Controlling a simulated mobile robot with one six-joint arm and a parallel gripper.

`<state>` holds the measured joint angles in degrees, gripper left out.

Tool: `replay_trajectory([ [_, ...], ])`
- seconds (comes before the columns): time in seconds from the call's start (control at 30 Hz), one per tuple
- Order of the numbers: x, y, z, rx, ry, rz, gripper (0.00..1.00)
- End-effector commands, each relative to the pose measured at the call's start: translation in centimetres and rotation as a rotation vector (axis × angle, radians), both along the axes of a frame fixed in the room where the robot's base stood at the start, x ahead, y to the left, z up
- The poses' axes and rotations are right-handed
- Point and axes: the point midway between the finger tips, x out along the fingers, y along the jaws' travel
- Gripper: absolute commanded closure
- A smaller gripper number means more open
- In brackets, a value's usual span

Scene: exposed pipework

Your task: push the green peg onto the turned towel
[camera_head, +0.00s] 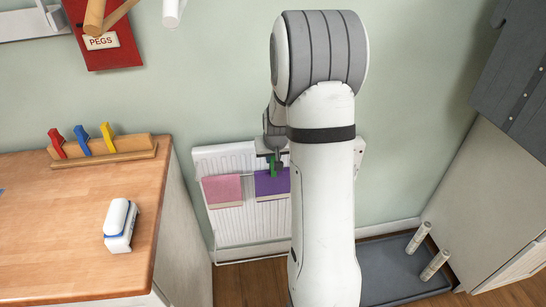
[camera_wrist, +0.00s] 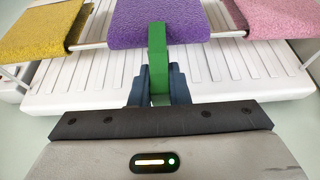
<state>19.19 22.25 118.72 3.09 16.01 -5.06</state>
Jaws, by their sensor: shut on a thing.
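The green peg (camera_wrist: 157,52) is upright in the wrist view, between the two dark fingers of my gripper (camera_wrist: 159,80), which is shut on it. The peg's far end overlaps the near edge of the purple towel (camera_wrist: 195,20); I cannot tell whether it clips the cloth or only stands in front of it. In the head view the peg (camera_head: 273,164) and my gripper (camera_head: 281,160) are at the top of the purple towel (camera_head: 271,183), partly hidden by my arm. The frames do not clearly show which towel is turned.
A pink towel (camera_head: 222,190) and a yellow towel (camera_wrist: 38,28) hang on either side of the purple one, over the white radiator (camera_head: 233,225). Red, blue and yellow pegs stand on a wooden rack (camera_head: 125,145) on the worktop (camera_head: 60,215). A grey tray (camera_head: 385,275) lies right.

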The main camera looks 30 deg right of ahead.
Motion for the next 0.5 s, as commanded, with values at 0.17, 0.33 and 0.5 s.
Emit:
replay_trajectory([
  [0.17, -0.01, -0.03, -0.48, 0.0, 0.0, 0.0, 1.0],
  [0.33, -0.02, -0.04, -0.82, 0.0, 0.0, -0.001, 1.0],
  [0.5, -0.04, -0.06, -1.16, 0.0, 0.0, -0.002, 1.0],
])
